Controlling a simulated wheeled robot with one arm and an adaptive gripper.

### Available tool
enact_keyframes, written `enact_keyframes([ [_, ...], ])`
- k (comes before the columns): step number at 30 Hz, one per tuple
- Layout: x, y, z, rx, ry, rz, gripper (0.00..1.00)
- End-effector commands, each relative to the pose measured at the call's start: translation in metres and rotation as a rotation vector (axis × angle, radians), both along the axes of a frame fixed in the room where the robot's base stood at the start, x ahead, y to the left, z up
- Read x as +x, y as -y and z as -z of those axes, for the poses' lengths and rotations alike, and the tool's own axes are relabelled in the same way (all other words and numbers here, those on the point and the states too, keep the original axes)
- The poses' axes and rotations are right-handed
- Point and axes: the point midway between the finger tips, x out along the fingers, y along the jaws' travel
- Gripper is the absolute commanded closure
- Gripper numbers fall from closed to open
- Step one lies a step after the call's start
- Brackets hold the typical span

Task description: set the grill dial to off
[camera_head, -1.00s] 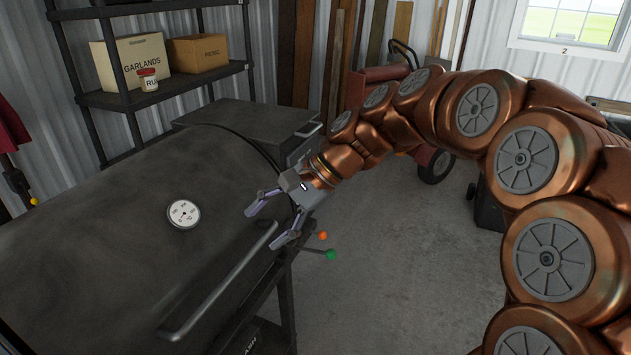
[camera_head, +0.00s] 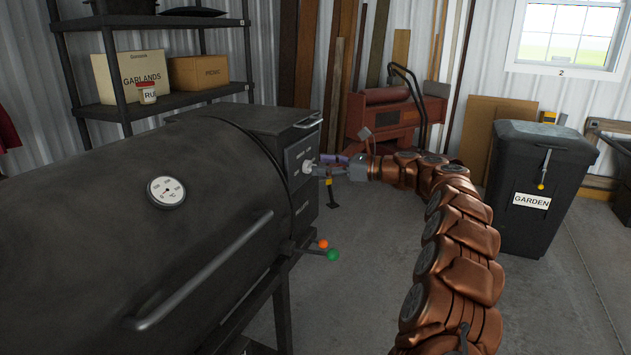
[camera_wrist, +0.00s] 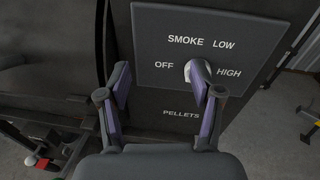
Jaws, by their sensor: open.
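The grill (camera_head: 110,200) is a big dark barrel with a box at its far right end. The pale grill dial (camera_head: 308,167) sits on the side panel of that box. My gripper (camera_head: 323,164) is open in front of the panel. In the wrist view its fingers (camera_wrist: 160,80) are apart, and the right finger partly covers the dial. I cannot tell which label the dial points to, or whether the finger touches it.
The grill's lid handle (camera_head: 205,270) and a lever with orange and green knobs (camera_head: 332,255) stick out at the front. A black GARDEN bin (camera_head: 535,185) stands at the right. Bare floor (camera_head: 340,300) lies between grill and bin.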

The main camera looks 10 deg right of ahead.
Motion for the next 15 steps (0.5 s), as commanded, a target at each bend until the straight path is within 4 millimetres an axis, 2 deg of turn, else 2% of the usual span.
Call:
enact_keyframes([
  [1, 0.008, 0.013, 0.018, 0.022, -0.015, 0.024, 0.35],
  [7, 0.023, 0.045, 0.036, 0.086, -0.046, 0.084, 0.35],
  [11, 0.027, 0.052, 0.037, 0.101, -0.049, 0.099, 0.35],
  [15, 0.034, 0.043, 0.037, 0.101, -0.05, 0.099, 0.35],
])
